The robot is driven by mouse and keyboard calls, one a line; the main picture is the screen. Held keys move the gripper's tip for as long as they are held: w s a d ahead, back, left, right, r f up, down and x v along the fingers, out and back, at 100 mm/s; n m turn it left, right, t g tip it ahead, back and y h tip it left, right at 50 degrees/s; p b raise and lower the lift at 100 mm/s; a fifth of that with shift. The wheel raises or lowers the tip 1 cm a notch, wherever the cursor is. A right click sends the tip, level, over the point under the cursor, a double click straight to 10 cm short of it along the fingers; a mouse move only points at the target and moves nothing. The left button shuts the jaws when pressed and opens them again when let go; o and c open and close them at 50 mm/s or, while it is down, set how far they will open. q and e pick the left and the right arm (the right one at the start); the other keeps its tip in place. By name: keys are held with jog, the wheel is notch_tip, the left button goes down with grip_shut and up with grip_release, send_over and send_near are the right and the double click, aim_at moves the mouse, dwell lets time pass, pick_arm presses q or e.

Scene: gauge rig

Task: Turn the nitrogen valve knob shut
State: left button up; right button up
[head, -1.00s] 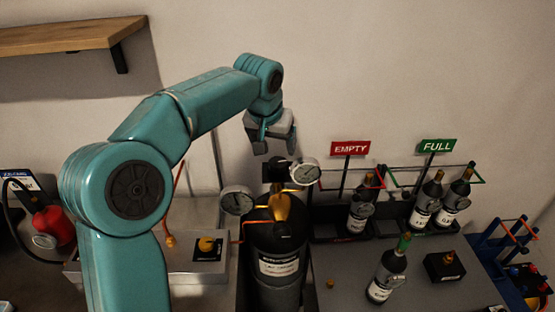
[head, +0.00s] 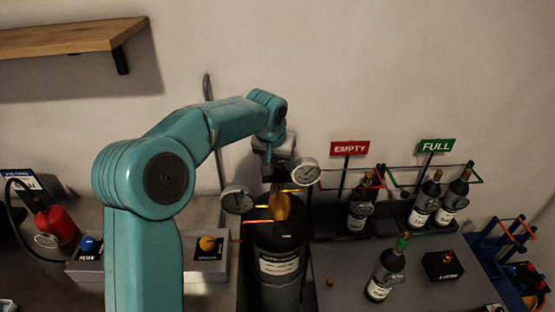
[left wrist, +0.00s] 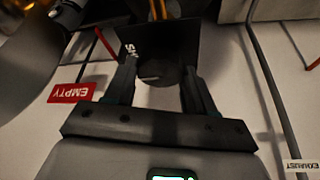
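The valve knob (left wrist: 160,76) is dark and round, in front of a black plate (left wrist: 130,42) with partly hidden white lettering, in the left wrist view. My left gripper (left wrist: 160,78) has its fingers apart, one on each side of the knob. I cannot tell whether they touch it. In the head view my left gripper (head: 279,168) is just above the brass fitting (head: 282,205) of the black gas cylinder (head: 262,240), and it hides the knob. My right gripper is not in view.
Two round gauges flank the fitting, a left one (head: 237,200) and a right one (head: 306,172). A box with a yellow knob (head: 207,243) stands left of the cylinder. Bottles in a rack (head: 320,238) and a loose bottle (head: 386,270) stand to the right.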

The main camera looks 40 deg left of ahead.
pick_arm(q)
jog(key=shift+m+h, duration=0.3)
jog(key=shift+m, duration=0.5)
jog(key=o, duration=1)
jog(key=shift+o, duration=0.2)
jog(key=shift+r, duration=0.1)
jog(key=v, duration=1.6)
jog(key=shift+s+b, duration=0.25)
jog(key=shift+b, duration=0.05)
